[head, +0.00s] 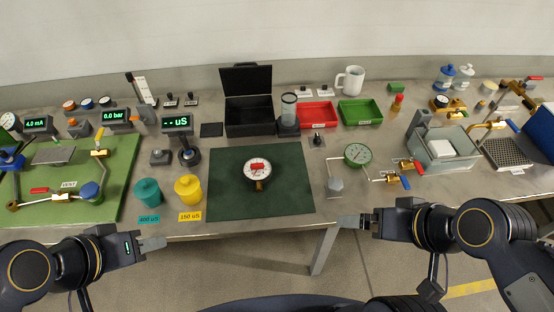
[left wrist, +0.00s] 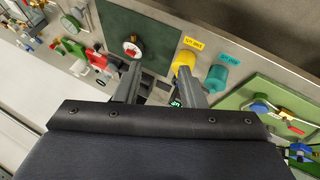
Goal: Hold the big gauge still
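A round gauge (head: 257,170) with a white dial, a red mark and a brass stem lies on the dark green mat (head: 225,200); it also shows in the left wrist view (left wrist: 131,46). A green-faced gauge (head: 357,154) stands on the bench right of the mat. I cannot tell for certain which is the big one. My left gripper (head: 152,244) is off the bench's front edge, left of the mat and apart from both gauges. In the left wrist view its fingers (left wrist: 159,74) are spread and empty. My right gripper (head: 352,221) is at the front edge, right of the mat; its finger gap is unclear.
A teal pot (head: 147,192) and a yellow pot (head: 188,190) stand left of the mat. A black open case (head: 248,115), a red tray (head: 318,115) and a green tray (head: 360,112) are behind it. The mat around the gauge is clear.

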